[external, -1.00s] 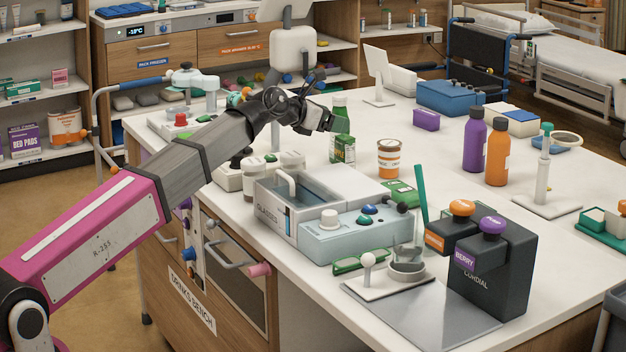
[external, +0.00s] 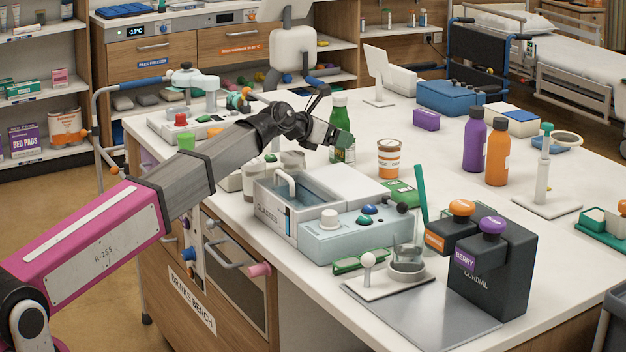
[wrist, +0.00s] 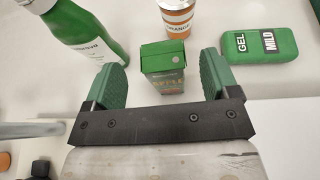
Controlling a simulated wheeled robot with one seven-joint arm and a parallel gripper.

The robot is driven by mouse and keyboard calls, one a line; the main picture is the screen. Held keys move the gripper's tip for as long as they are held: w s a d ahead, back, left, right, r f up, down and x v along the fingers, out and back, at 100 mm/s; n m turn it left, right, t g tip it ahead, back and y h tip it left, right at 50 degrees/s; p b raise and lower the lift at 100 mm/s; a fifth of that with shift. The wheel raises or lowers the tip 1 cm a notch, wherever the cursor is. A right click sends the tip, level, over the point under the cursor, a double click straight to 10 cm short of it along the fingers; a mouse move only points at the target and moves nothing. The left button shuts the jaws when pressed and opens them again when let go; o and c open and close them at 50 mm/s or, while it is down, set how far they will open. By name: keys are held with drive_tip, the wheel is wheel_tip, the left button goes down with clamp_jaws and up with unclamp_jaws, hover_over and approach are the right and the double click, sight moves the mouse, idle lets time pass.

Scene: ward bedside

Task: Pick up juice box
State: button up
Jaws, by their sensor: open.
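The juice box is a small green carton (wrist: 163,55) with printed lettering, upright on the white bench. In the wrist view it stands between and a little beyond the tips of my gripper's green fingers (wrist: 165,68), with a gap on both sides. My gripper (external: 342,141) is open and empty. In the external view it covers the upper part of the juice box (external: 344,156).
A green bottle (wrist: 84,33) stands close left of the box, near the left finger. An orange-and-white tub (wrist: 177,16) is behind it. A green pack marked GEL MILD (wrist: 259,43) lies to the right. A glasses tray unit (external: 278,222) sits nearer the front.

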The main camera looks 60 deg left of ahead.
drive_tip(key=x, duration=0.3)
drive_tip(key=shift+w+d+f, duration=0.1)
drive_tip(key=shift+w+d, duration=0.05)
drive_tip(key=shift+w, duration=0.05)
drive_tip(key=c, duration=1.4)
